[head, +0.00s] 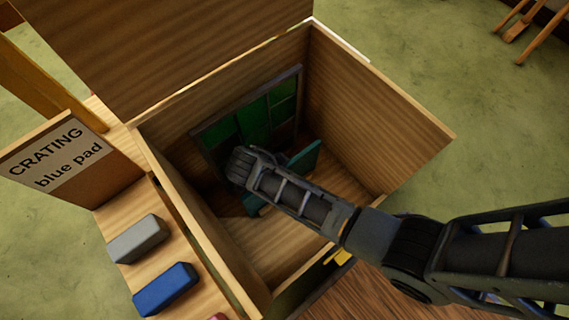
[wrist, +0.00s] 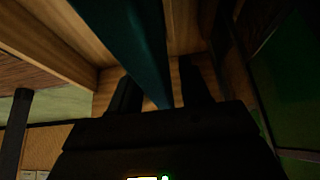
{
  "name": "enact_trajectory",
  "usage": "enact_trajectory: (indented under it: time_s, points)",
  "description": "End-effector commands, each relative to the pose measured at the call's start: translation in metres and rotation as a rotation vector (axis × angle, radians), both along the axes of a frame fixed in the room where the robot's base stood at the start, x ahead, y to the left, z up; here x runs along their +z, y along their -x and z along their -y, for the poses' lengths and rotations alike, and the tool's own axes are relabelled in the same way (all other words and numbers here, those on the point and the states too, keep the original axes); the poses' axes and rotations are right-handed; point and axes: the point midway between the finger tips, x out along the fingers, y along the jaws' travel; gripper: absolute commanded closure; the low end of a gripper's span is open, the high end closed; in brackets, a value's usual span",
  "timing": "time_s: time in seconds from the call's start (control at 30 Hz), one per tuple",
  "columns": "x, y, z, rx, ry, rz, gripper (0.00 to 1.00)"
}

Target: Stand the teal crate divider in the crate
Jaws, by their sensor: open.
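The teal crate divider (head: 304,158) is inside the wooden crate (head: 372,128), in front of the green panel. It looks on edge, with its middle hidden behind my arm and its foot hard to see. My gripper (wrist: 160,88) is down inside the crate; in the head view its fingers are hidden under my wrist. In the wrist view the divider (wrist: 128,42) runs between the two dark fingers. The fingers are open, one on each side of it. The dark picture does not show whether either finger touches it.
The green leaded panel (head: 254,120) stands along the crate's far wall, close to my wrist. The raised lid (head: 190,45) is behind. A sign reading "CRATING blue pad" (head: 65,160), a grey pad (head: 138,238) and a blue pad (head: 166,289) are at the left, outside the crate.

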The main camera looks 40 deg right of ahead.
Motion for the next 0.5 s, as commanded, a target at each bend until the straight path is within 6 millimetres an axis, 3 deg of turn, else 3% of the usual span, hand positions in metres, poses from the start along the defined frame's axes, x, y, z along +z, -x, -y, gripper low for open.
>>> enact_trajectory:
  time_s: [0.5]
  points:
    - [0.085, 0.0, -0.048, 0.002, 0.0, 0.002, 0.53]
